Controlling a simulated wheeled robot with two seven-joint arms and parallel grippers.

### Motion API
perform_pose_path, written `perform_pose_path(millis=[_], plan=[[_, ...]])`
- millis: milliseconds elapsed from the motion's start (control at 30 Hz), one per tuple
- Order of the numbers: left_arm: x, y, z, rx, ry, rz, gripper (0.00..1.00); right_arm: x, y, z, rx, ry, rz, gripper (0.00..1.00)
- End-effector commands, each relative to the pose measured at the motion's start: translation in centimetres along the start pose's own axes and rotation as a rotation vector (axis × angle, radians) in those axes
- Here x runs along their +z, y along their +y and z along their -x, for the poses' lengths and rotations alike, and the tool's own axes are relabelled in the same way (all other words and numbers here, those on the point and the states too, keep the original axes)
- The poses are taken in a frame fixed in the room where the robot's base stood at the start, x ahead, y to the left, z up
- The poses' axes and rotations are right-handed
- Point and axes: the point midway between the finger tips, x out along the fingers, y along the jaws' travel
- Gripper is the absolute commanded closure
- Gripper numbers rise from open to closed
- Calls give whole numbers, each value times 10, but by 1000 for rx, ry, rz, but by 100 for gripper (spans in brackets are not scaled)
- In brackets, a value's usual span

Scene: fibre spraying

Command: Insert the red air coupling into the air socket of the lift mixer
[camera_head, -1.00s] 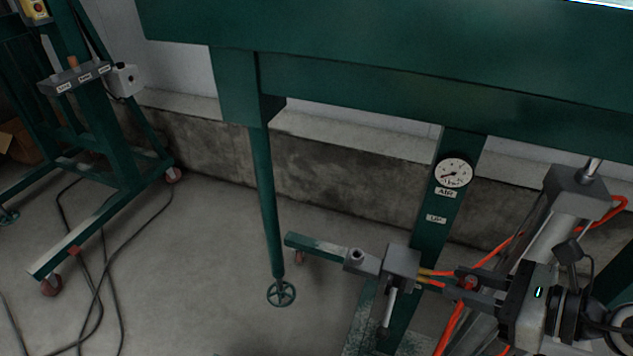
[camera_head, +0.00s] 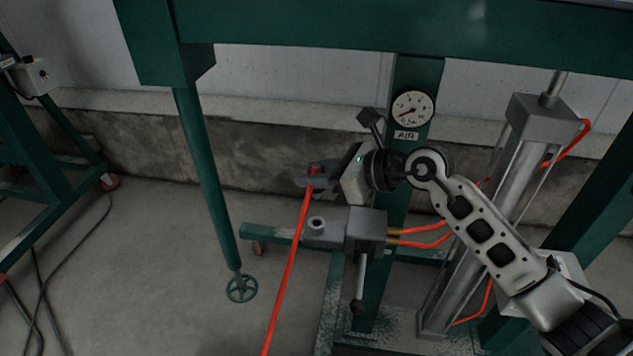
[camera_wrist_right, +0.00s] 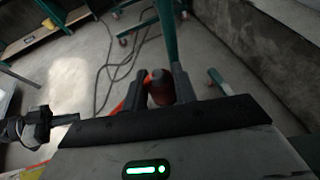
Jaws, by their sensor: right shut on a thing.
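The red air coupling (camera_head: 315,169) is held between the fingers of my right gripper (camera_head: 312,180), with a red hose hanging down from it. The right wrist view shows the red coupling (camera_wrist_right: 161,88) clamped between the two dark fingers (camera_wrist_right: 160,90). My left gripper is not in the head view; a dark gripper-like part shows at the left of the right wrist view.
A pressure gauge (camera_head: 412,107) sits on the green post behind my right wrist. A grey cylinder (camera_head: 510,190) stands to the right. A lever (camera_head: 358,290) hangs below the block.

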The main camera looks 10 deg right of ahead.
Motion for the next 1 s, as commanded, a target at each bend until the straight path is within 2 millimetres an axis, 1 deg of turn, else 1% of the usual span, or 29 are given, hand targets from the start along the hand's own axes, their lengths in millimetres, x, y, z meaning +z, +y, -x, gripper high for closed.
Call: perform_pose_path(millis=[400, 667, 1000], plan=[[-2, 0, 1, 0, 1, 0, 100, 2, 0, 2, -2, -2, 3, 96], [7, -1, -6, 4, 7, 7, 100, -14, 0, -5, -1, -2, 2, 96], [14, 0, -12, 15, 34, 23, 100, -44, 0, -17, -2, -2, 3, 96]])
